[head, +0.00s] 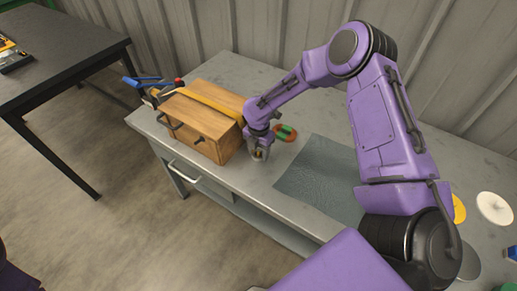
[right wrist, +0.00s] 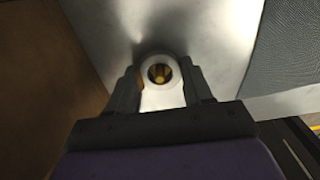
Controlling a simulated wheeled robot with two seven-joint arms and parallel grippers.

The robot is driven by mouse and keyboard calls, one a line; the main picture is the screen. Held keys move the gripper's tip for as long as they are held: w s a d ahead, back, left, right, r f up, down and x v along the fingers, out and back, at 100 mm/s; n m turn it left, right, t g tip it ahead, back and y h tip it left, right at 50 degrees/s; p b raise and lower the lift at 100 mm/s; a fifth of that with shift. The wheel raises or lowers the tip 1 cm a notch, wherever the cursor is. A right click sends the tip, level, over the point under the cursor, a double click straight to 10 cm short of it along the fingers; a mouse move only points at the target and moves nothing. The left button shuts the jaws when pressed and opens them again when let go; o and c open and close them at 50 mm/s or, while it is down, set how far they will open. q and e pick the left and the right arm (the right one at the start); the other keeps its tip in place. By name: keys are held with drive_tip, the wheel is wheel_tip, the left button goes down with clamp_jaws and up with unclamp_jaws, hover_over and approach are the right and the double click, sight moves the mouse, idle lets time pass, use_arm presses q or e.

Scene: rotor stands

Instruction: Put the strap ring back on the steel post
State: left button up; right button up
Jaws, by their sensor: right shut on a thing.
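My right gripper (head: 260,154) is low beside the right end of a wooden box (head: 200,133), just above or at the grey bench top. In the right wrist view, my right gripper (right wrist: 160,78) is shut on a pale metal ring (right wrist: 148,73). Something yellow shows inside the ring's dark hole; I cannot tell whether it is a post. A yellow strap (head: 211,103) runs across the box top toward my right wrist, which hides its near end. No separate steel post can be made out. My left gripper is not in view.
The grey bench (head: 262,184) has bare room in front of the gripper. A blue-grey mat (head: 318,178) lies to the right. A red-brown disc with green (head: 286,133) lies close behind the gripper. Blue-handled tools (head: 147,80) are at the box's far left. A white disc (head: 494,207) is far right.

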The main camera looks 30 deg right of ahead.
drive_tip(key=shift+r+p, duration=2.55)
drive_tip(key=shift+r, duration=0.35)
